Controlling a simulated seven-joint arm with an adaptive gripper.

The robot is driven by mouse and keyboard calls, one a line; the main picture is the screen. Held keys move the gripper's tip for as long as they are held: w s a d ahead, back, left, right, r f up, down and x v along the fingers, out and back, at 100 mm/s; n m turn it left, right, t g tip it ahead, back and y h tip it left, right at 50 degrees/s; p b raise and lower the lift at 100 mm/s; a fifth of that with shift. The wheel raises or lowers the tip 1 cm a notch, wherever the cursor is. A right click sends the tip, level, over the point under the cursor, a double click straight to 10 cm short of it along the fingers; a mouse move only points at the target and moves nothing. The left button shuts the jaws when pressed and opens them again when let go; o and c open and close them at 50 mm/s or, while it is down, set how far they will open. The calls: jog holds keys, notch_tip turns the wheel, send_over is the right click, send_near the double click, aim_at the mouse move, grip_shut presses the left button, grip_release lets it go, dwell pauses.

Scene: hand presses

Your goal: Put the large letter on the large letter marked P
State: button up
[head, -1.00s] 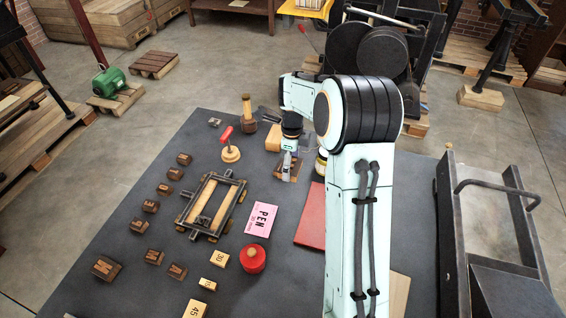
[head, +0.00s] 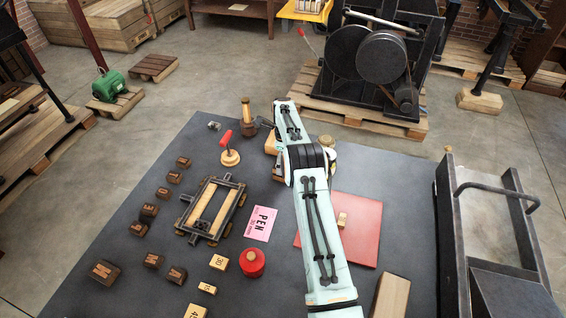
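Several dark wooden letter blocks stand on the grey table at the left. One large block (head: 103,271) is at the lower left, with two smaller ones (head: 153,260) and (head: 176,274) beside it. A column of small blocks (head: 164,192) runs up the left side. I cannot make out a P on any block. A light wooden block (head: 342,218) lies on the red sheet (head: 362,240), right of my arm.
Numbered blocks (head: 219,262) lie in front. A long wooden block (head: 390,295) and a black metal press (head: 490,230) are right.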

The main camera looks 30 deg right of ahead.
jog(key=shift+f, duration=0.3)
jog(key=shift+f, duration=0.15)
jog(key=o, duration=1.1)
